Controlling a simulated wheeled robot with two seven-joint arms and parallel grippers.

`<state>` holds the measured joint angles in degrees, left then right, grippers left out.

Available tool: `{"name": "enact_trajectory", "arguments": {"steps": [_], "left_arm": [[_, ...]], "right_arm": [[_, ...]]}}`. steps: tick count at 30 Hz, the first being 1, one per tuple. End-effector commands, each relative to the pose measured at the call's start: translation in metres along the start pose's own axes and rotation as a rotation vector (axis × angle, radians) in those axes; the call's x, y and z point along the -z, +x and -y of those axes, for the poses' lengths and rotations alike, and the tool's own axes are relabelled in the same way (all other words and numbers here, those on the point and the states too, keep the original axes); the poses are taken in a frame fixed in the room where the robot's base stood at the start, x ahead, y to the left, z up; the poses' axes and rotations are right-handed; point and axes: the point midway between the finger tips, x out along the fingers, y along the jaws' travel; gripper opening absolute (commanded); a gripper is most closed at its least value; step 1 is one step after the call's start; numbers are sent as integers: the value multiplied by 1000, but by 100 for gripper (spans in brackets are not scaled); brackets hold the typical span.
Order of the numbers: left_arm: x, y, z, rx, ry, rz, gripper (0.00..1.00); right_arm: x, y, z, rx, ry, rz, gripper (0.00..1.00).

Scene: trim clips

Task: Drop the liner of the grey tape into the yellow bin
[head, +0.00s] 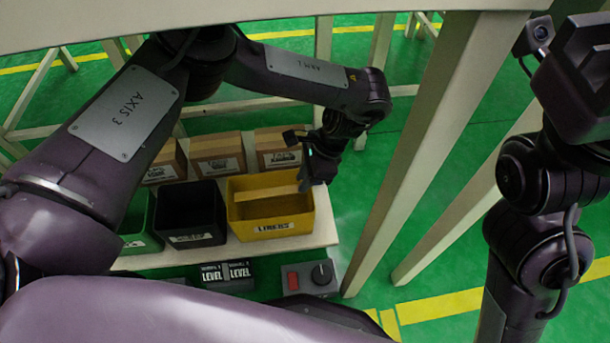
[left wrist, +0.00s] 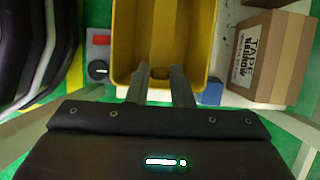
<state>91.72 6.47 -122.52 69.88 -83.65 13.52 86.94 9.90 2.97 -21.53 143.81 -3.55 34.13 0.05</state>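The yellow bin (head: 270,229), labelled LINERS, stands at the right end of a low pale shelf. It also shows in the left wrist view (left wrist: 122,40), where its visible inside looks empty. My left gripper (head: 318,172) is at the bin's right side, near its rim. In the left wrist view its two fingers (left wrist: 161,75) are apart over the bin's edge, with nothing seen held between them. I cannot make out the grey tape or its liner in either view. My right arm is at the right edge of the head view; its fingertips do not show.
A black bin (head: 190,238) and a green bin (head: 138,242) stand left of the yellow one. Cardboard boxes (head: 218,166) are behind. A control box (head: 308,279) is in front. Pale posts (head: 435,140) rise to the right. A small blue thing (left wrist: 211,92) lies beside the bin.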

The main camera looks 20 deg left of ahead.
Motion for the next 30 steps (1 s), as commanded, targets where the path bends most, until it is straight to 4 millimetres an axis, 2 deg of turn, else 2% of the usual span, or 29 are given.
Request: {"name": "enact_trajectory", "arguments": {"steps": [1, 5, 20, 23, 30], "left_arm": [[0, 0, 0, 0, 0, 0, 27], [0, 0, 0, 0, 0, 0, 42], [0, -1, 0, 1, 0, 0, 42], [-3, -6, 0, 2, -1, -1, 42], [-15, -36, 0, 3, 0, 0, 42]], "right_arm": [[0, 0, 0, 0, 0, 0, 42], [0, 0, 0, 0, 0, -1, 42], [1, 1, 0, -1, 1, -5, 42], [0, 4, 0, -1, 1, -4, 42], [-1, 20, -3, 0, 1, -3, 42]]}}
